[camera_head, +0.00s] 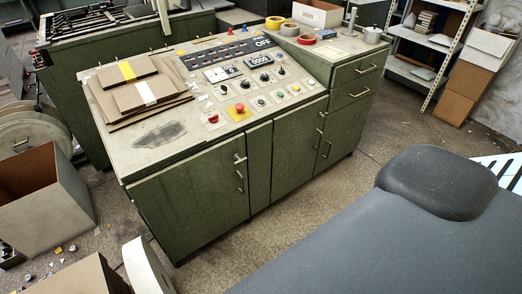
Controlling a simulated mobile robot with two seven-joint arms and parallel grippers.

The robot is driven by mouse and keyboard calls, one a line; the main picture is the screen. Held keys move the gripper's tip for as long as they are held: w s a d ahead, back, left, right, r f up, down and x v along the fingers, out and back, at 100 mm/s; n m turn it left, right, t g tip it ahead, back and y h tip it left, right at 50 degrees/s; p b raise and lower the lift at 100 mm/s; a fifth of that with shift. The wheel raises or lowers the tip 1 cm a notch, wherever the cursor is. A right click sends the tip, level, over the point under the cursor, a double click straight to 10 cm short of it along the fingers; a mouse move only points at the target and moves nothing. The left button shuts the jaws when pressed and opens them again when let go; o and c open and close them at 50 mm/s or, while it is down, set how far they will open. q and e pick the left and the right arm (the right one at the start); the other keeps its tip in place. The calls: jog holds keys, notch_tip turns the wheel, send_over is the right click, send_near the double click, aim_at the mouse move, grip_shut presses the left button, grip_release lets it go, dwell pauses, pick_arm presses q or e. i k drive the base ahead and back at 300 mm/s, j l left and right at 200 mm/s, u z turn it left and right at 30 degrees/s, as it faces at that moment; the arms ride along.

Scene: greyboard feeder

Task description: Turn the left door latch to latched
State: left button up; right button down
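The green control cabinet (260,165) stands in the middle of the view, doors facing me. Its left door (188,200) looks closed. A small metal latch (240,158) sits near this door's upper right edge, above a pull handle (240,182). The latch is too small to tell clearly which way it is turned. Further right, another door (298,152) has small metal fittings (321,122) near its right edge. Neither of my grippers can be made out. Nothing is seen touching the left latch.
An open cardboard box (45,195) stands left, another box (85,278) in front. The concrete floor before the doors is clear.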

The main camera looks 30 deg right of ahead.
aim_at(237, 155)
jog(key=z, duration=0.9)
jog(key=i+l+z, duration=0.15)
jog(key=l+z, duration=0.2)
jog(key=i+l+z, duration=0.3)
jog(key=k, duration=0.1)
